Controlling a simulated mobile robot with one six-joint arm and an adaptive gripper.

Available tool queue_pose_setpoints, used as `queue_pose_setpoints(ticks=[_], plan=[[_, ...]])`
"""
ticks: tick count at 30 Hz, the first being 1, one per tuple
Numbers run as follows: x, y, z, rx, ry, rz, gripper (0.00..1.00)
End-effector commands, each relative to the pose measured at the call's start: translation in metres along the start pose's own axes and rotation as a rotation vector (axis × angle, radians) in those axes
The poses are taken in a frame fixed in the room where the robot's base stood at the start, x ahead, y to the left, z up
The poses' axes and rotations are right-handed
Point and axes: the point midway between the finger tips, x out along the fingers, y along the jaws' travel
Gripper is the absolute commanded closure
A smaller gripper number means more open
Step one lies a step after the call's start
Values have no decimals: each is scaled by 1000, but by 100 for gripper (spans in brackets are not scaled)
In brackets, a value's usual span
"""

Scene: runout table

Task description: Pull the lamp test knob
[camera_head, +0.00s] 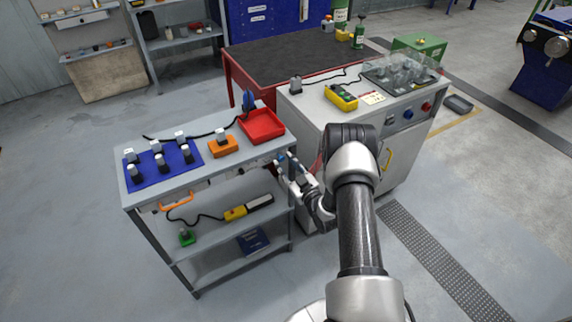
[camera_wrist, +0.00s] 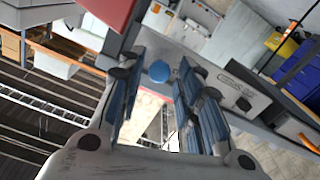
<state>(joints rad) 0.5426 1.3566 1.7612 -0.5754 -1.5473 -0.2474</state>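A round blue knob (camera_wrist: 158,71) shows in the wrist view, on the light grey face of the cart. No lamp test lettering can be read beside it. My gripper (camera_wrist: 163,68) is open, its blue-padded fingers on either side of the knob in the picture. Whether the fingertips reach past the knob or touch it, I cannot tell. In the head view my gripper (camera_head: 283,165) is at the right end of the cart, below the red tray, and hides the knob or blends with it.
The grey cart (camera_head: 128,196) carries a red tray (camera_head: 262,125), a blue mat (camera_head: 143,182) with several black-and-white items and an orange block (camera_head: 223,147). A white cabinet (camera_head: 310,125) stands close to the right of my gripper. Open floor (camera_head: 60,240) lies left of the cart.

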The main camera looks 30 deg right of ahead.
Motion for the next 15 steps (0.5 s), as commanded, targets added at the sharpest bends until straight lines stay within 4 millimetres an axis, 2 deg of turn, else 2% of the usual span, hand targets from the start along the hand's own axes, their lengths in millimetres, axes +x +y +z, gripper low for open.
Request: queue_pose_setpoints(ticks=[11,15], plan=[[0,0,-1,-1,3,0,59],[-9,0,0,-1,0,0,59]])
